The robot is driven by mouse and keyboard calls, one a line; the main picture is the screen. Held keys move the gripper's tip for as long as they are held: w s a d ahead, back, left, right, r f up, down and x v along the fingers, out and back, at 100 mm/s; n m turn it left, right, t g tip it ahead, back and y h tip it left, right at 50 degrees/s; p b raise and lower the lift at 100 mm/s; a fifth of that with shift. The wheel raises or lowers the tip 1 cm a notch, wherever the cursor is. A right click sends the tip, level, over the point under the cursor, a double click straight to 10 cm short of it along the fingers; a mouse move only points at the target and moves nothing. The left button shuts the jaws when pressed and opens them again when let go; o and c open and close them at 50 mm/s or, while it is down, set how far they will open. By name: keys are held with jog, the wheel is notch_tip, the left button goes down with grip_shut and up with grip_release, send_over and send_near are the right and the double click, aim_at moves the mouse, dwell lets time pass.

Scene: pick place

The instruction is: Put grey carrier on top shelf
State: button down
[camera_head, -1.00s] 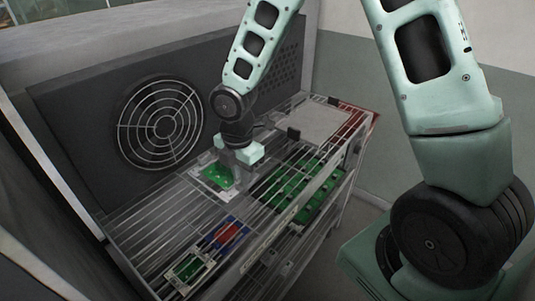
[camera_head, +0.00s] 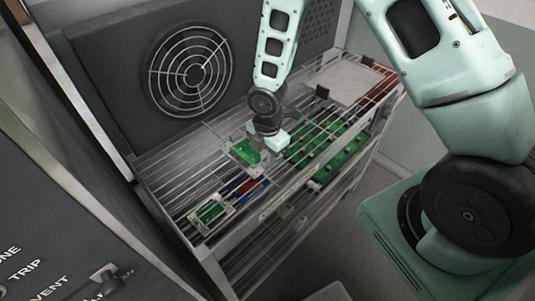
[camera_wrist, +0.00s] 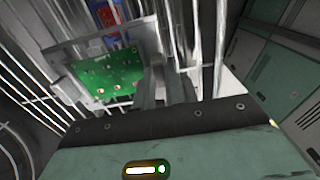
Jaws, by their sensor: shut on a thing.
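The grey carrier (camera_head: 237,157) holds a green circuit board and is at the top wire shelf (camera_head: 192,172) of the rack. My gripper (camera_head: 267,149) is shut on its right side in the head view. In the wrist view the carrier (camera_wrist: 68,84) lies left of the fingers (camera_wrist: 165,85), with its green board facing the camera. Wire bars show around and behind it. I cannot tell whether the carrier touches the shelf bars or is just above them.
A light-framed green board (camera_head: 211,212) and a red and blue piece (camera_head: 247,187) are nearer the front left of the rack. Larger green boards (camera_head: 330,150) lie to the right. A flat grey panel (camera_head: 345,80) is at the far end. A fan grille (camera_head: 190,72) stands behind.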

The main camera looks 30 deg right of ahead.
jog(key=shift+f, duration=0.1)
jog(key=c, duration=1.9)
grip_release()
jog(key=shift+f, duration=0.1)
jog(key=o, duration=0.4)
jog(key=shift+o, duration=0.2)
notch_tip(320, 180, up, 12)
jog(key=b, duration=0.2)
jog(key=s+a+r+m, duration=0.3)
jog(key=s+m, duration=0.1)
jog(key=s, duration=0.3)
jog(key=s+a+r+m, duration=0.3)
jog(key=s+r+m, duration=0.1)
jog(key=s, duration=0.3)
jog(key=s+a+r+m, duration=0.2)
jog(key=s+r+m, duration=0.2)
jog(key=s, duration=0.3)
jog(key=shift+s+a+m+y, duration=0.15)
jog(key=shift+a+m+y, duration=0.2)
jog(key=shift+m, duration=0.55)
